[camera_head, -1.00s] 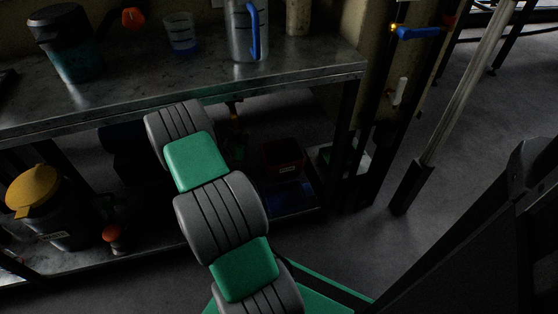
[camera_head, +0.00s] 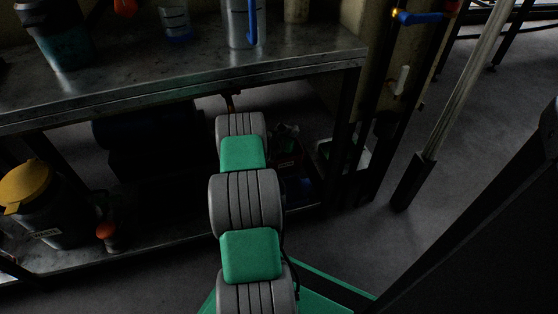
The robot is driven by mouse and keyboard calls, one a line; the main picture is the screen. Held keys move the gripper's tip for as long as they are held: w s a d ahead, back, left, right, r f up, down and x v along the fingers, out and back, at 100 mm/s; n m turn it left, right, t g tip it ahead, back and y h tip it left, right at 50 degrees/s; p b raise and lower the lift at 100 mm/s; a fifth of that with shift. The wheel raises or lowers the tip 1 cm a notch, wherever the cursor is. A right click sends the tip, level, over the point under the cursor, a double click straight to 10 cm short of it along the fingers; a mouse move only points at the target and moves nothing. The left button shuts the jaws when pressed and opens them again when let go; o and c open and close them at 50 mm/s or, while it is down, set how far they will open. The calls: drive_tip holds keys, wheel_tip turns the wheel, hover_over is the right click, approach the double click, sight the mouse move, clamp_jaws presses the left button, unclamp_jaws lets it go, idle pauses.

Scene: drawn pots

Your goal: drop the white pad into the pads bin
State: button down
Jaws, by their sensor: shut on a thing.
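My arm reaches forward to the lower shelf, and its links hide much of what lies beyond. My gripper (camera_head: 286,130) shows only as a small, dark and pale shape just right of the farthest link. It is shut on a small pale thing, which I take to be the white pad; its outline is too dim to make out. A red bin (camera_head: 291,155) stands on the lower shelf directly below or behind the gripper, partly covered by it. I cannot read a label, so I cannot tell whether it is the pads bin. I see no pad elsewhere.
A blue bin (camera_head: 300,190) sits in front of the red one. A pale box with green contents (camera_head: 345,153) is to the right, near the bench leg. The metal bench top (camera_head: 180,75) overhangs the shelf. A yellow-lidded jar (camera_head: 35,205) stands at left.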

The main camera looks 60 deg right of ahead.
drive_tip(key=shift+f, duration=0.2)
drive_tip(key=c, duration=1.2)
unclamp_jaws()
drive_tip(key=shift+a+r+p, duration=0.25)
drive_tip(key=shift+a+p, duration=0.05)
drive_tip(key=shift+p, duration=0.05)
drive_tip(key=p+v, duration=0.3)
drive_tip(key=v, duration=0.4)
drive_tip(key=shift+a+f, duration=0.1)
